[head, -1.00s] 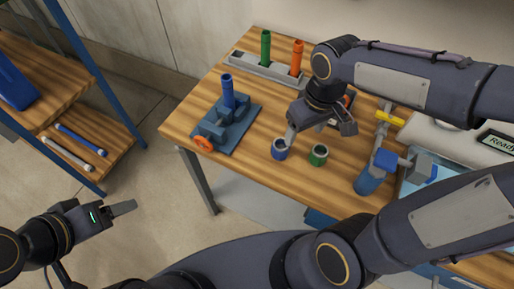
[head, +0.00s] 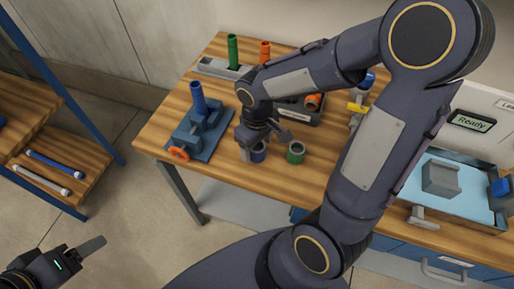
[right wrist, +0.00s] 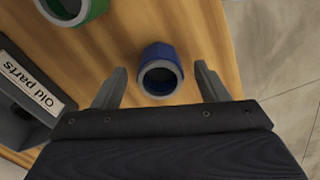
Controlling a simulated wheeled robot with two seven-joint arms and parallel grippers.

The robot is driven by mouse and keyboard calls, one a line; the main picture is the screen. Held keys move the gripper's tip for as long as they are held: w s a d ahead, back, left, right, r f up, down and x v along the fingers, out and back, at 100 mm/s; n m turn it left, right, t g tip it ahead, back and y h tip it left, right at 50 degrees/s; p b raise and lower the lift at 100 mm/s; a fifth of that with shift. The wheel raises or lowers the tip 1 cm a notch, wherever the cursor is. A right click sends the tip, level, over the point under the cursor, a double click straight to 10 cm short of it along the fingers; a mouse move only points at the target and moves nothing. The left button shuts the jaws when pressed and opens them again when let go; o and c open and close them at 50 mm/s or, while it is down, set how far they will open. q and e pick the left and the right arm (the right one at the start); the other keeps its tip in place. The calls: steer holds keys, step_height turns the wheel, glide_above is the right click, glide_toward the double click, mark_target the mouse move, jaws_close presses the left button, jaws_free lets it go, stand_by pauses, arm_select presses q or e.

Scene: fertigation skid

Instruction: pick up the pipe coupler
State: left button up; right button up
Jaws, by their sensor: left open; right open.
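Two short ring-shaped pipe couplers stand on the wooden bench: a blue one (head: 258,154) and a green one (head: 296,153). My right gripper (head: 266,142) is open, directly over the blue coupler and partly covering it in the head view. In the right wrist view the blue coupler (right wrist: 160,72) lies between the open fingers, with a gap on each side. The green coupler (right wrist: 76,8) is cut off at the upper left there. My left gripper (head: 92,246) is open and empty over the floor at the lower left, far from the bench.
A vise holding an upright blue pipe (head: 198,98) stands left of the couplers. Behind are a rack (head: 209,66) with green and orange tubes and a dark "Old parts" bin (right wrist: 25,95). A blue tray (head: 475,205) sits right. Bench space around the couplers is clear.

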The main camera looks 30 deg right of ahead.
steer(key=shift+f, duration=0.2)
steer(key=c, duration=1.1)
steer(key=shift+o, duration=0.2)
steer(key=shift+r, duration=0.1)
